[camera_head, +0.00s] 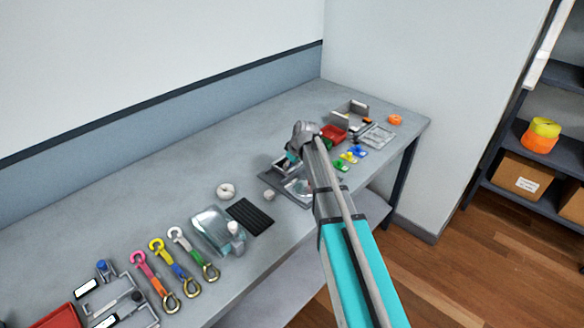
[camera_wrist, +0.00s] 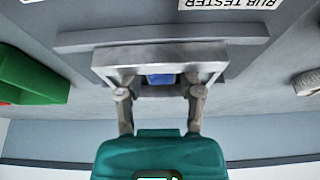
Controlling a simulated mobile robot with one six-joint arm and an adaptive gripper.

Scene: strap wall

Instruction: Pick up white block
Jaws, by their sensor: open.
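A small whitish lump (camera_head: 268,194) sits on the workbench, left of and in front of my gripper in the head view. It may be the white block, but it is too small to tell. My gripper (camera_head: 294,153) is open over the grey and teal apparatus in the bench's middle; its fingers are mostly hidden behind my wrist. No white block is clear in the wrist view.
A white ring (camera_head: 226,191), a black ribbed mat (camera_head: 250,217) and a clear tray (camera_head: 211,230) lie to the left. A red bin (camera_head: 333,133) and small coloured pieces lie right. A green box (camera_wrist: 32,75) stands beside the apparatus. The rear bench strip is clear.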

